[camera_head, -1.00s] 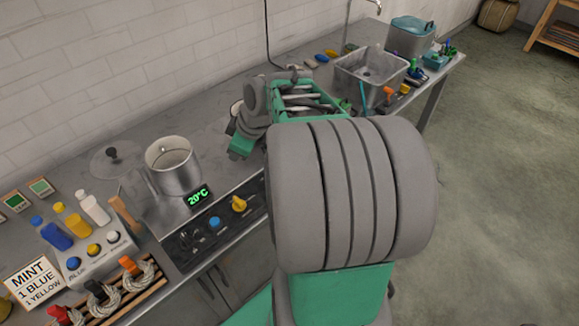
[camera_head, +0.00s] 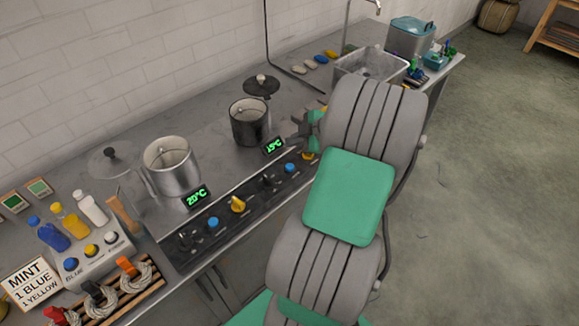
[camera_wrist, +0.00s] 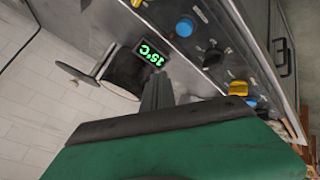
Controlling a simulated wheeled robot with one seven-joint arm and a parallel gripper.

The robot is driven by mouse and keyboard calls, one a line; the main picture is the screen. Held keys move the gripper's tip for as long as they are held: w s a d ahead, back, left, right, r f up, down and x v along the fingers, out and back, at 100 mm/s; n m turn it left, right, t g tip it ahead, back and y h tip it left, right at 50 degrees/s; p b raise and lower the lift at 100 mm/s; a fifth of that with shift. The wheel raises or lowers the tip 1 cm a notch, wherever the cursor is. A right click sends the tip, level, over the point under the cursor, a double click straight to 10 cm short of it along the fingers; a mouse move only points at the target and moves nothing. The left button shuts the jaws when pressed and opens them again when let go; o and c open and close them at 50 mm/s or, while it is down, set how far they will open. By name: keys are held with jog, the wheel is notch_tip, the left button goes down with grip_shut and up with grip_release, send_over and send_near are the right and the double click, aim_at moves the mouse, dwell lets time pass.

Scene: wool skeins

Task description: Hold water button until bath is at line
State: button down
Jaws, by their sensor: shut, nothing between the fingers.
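A blue button (camera_head: 290,168) sits on the front control panel below the dark right pot (camera_head: 250,125); it also shows in the wrist view (camera_wrist: 184,27). A second blue button (camera_head: 212,222) sits below the steel left pot (camera_head: 173,170). I cannot tell which is the water button. The right display (camera_wrist: 150,52) reads 15°C and the left display (camera_head: 197,197) reads 20°C. No bath level or line can be made out in either pot. My gripper (camera_wrist: 157,88) is shut and empty, above the counter beside the dark pot, apart from the buttons. My arm partly hides it in the head view.
Yellow knobs (camera_head: 238,203) and black knobs (camera_head: 268,183) stand beside the buttons. Pot lids (camera_head: 262,86) lie behind. Dye bottles (camera_head: 52,235), a sign (camera_head: 32,284) and a skein rack (camera_head: 110,300) are at left. A sink (camera_head: 372,64) is at the far right.

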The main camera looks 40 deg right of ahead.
jog(key=b, duration=0.3)
send_over(292, 167)
notch_tip(292, 167, down, 7)
jog(key=shift+r, duration=0.1)
jog(key=shift+f+b, duration=0.35)
jog(key=shift+b, duration=0.15)
dwell(1.3)
jog(key=shift+f+b, duration=0.4)
jog(key=shift+b, duration=0.35)
jog(key=shift+f+b, duration=0.55)
jog(key=shift+b, duration=0.1)
dwell(4.0)
